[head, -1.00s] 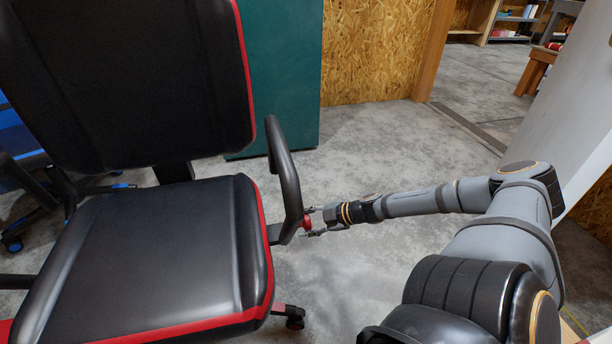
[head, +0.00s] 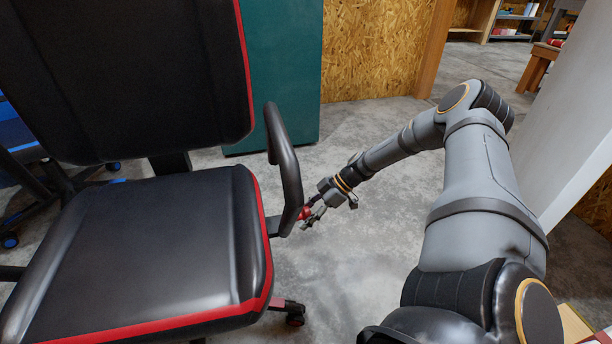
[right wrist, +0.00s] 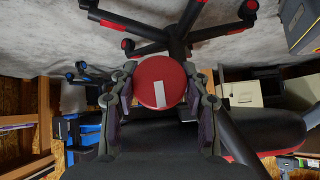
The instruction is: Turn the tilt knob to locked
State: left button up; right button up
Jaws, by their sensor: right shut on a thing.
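The black office chair with red trim (head: 150,245) fills the left of the head view. Its tilt knob (head: 304,213) is a small red knob at the right side of the seat, below the armrest (head: 285,165). My right gripper (head: 311,214) is shut on it. In the right wrist view the round red knob (right wrist: 150,72) sits between the two fingers of my right gripper (right wrist: 162,88). A white mark on its face runs from near the middle towards the bottom of the picture. Any lock label is not visible. My left gripper is not in view.
A green cabinet (head: 270,70) stands behind the chair. A pale panel (head: 565,130) rises at the right. The armrest loops just above the knob. The concrete floor (head: 375,260) between chair and my arm is clear.

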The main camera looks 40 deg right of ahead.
dwell(0.4)
jog(key=o, duration=1.2)
jog(key=shift+c, duration=0.2)
